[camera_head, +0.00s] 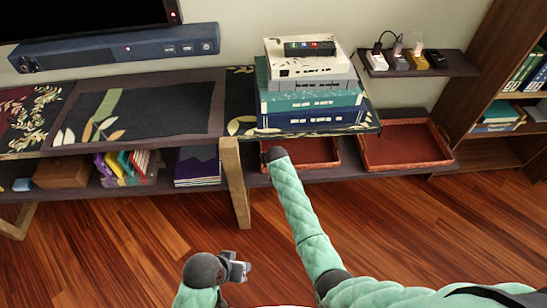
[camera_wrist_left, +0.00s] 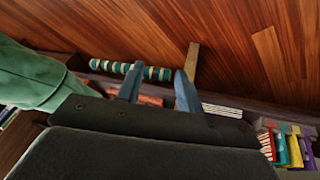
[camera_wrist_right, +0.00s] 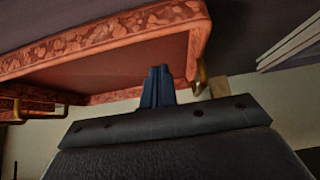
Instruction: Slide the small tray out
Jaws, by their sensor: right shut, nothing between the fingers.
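The small tray (camera_head: 308,153), red-brown with a patterned rim, sits on the low shelf under the book stack, partly hidden by the shelf board above and my right arm. In the right wrist view the tray (camera_wrist_right: 100,40) fills the upper left, with a brass handle (camera_wrist_right: 201,80) at its near end. My right gripper (camera_wrist_right: 158,68) is shut and empty, its tips overlapping the tray beside that handle; I cannot tell whether they touch. My left gripper (camera_head: 246,268) is open and empty above the floor, apart from the shelf.
A larger red tray (camera_head: 405,147) stands to the right on the same low shelf (camera_head: 340,174). Stacked books and boxes (camera_head: 310,98) rest above the small tray. A wooden leg (camera_head: 235,184) and purple books (camera_head: 197,165) are left of it. The wooden floor (camera_head: 400,225) in front is clear.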

